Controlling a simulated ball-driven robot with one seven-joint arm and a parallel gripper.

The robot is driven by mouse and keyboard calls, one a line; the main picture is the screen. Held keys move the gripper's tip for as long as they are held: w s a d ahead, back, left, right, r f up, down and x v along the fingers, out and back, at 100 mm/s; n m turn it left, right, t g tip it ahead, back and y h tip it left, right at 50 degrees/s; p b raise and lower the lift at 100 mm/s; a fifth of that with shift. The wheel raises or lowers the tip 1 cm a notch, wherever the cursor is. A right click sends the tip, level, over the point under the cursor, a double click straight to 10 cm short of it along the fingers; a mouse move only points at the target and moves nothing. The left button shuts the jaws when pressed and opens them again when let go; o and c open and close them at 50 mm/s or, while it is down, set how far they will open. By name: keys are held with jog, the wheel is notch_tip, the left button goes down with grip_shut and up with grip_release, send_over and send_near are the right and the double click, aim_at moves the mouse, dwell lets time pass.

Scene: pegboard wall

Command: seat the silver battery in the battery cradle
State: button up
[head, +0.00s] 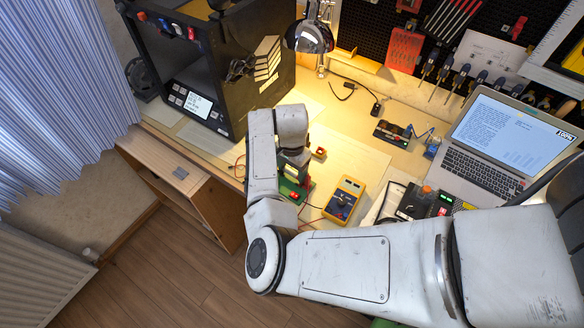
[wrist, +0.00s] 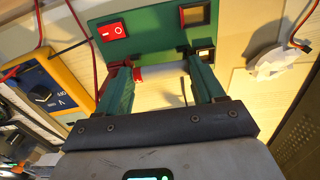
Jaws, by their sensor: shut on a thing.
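My gripper (wrist: 160,84) shows in the wrist view with its two green fingers either side of a pale, shiny surface, which I take to be the silver battery (wrist: 158,90); its outline is hard to tell from the wood behind. In the head view my gripper (head: 293,165) is over the bench, above a green and red device (head: 292,190), partly hidden by my arm.
A yellow multimeter (head: 344,200) lies right of my gripper, with wires near it. A black 3D printer (head: 215,70) stands at the left, and a desk lamp (head: 310,38) behind. A laptop (head: 495,140) is at the right.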

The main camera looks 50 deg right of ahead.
aim_at(292, 172)
jog(key=shift+f, duration=0.15)
jog(key=o, duration=1.1)
jog(key=shift+r+p, duration=2.25)
jog(key=shift+r, duration=0.3)
